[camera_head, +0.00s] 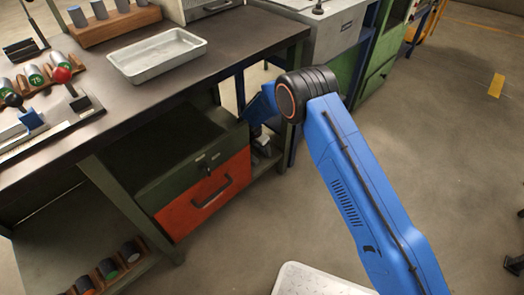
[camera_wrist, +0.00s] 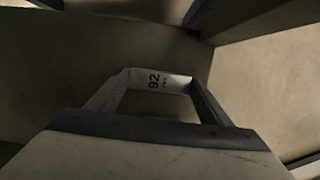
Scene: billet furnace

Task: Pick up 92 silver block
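The silver block marked 92 (camera_wrist: 158,81) shows in the wrist view, with its label turned sideways. My gripper (camera_wrist: 160,80) has a finger on each side of it. The block fills the gap between the fingertips, which look closed on its sides. Its lower part and whatever lies right under it are hidden.
The dark workbench (camera_head: 135,88) bears a grey tray (camera_head: 157,72) and wooden racks of cylinders. An orange drawer (camera_head: 203,193) hangs under it, close to my arm. Several cylinders stand on the lower shelf (camera_head: 75,240). Green cabinets (camera_head: 378,75) stand behind.

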